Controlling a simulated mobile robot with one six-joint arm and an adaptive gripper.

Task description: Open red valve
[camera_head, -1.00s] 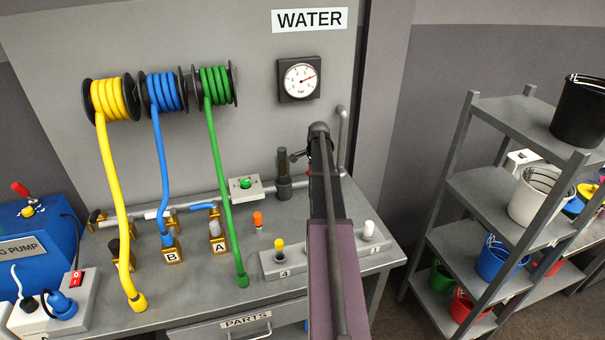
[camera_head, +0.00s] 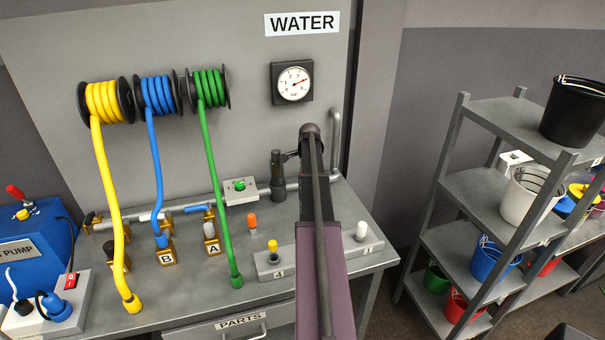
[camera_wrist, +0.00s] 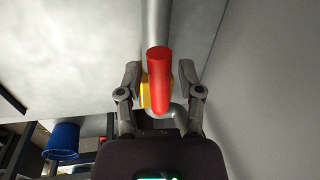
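The red valve's handle (camera_wrist: 158,80) shows in the wrist view as a red bar with a yellow part (camera_wrist: 145,92) beside and behind it, on a grey pipe (camera_wrist: 157,20). My gripper (camera_wrist: 160,78) is open, one finger on each side of the handle, with a small gap visible on both sides. Whether the handle lies fully between the fingertips in depth I cannot tell. In the head view the valve is hidden behind my arm, near the grey pipe (camera_head: 335,130) on the wall panel.
A pressure gauge (camera_head: 292,84) hangs under the WATER sign (camera_head: 302,23). Yellow, blue and green hoses run from reels to the bench (camera_head: 190,290). A grey shelf (camera_head: 480,185) with buckets stands to the right. A blue pump (camera_head: 35,250) with its own red lever (camera_head: 14,191) is at left.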

